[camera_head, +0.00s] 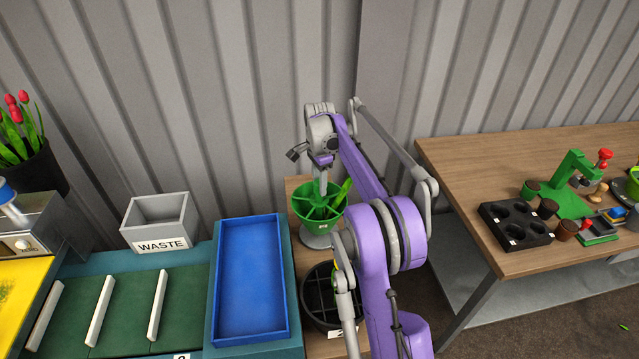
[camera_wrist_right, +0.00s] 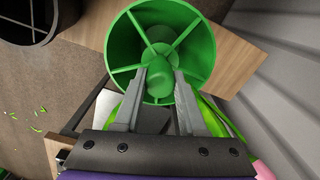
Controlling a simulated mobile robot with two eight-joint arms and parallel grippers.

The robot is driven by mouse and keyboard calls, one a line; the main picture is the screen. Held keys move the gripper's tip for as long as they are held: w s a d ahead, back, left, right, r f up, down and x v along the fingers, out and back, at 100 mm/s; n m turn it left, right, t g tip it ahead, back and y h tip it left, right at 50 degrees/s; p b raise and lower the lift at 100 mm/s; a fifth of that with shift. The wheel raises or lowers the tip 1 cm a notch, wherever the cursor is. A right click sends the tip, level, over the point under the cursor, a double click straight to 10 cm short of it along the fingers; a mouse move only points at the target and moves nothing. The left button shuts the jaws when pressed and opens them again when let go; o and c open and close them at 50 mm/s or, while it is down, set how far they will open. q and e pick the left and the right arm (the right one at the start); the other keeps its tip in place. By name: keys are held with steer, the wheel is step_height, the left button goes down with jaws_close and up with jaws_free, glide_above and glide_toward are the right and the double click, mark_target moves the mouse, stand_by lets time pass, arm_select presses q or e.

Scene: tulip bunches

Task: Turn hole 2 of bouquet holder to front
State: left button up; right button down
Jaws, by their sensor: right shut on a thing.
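The green bouquet holder (camera_head: 302,212) is a round bowl with radial dividers on a grey foot, on the wooden surface behind the black divided pot. A small white label is on its front, too small to read surely. My right gripper (camera_head: 321,190) reaches down into it from above. In the right wrist view, my right gripper (camera_wrist_right: 161,82) is shut on the holder's central knob (camera_wrist_right: 160,57), one finger on each side. Green leaves (camera_head: 343,193) stand in the holder's right side; in the wrist view a pink bloom (camera_wrist_right: 263,170) shows beside the gripper. My left gripper is out of view.
A black divided pot (camera_head: 312,318) stands in front of the holder. A blue tray (camera_head: 250,275) and a WASTE box (camera_head: 160,222) are left of it. Red tulips (camera_head: 20,120) stand far left. A wooden table (camera_head: 470,170) with pots and a green press is at right.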

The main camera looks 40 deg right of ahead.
steer(key=shift+c, duration=2.4)
jaws_free()
step_height(320, 180, up, 11)
steer(key=p, duration=0.1)
steer(key=shift+f, duration=0.15)
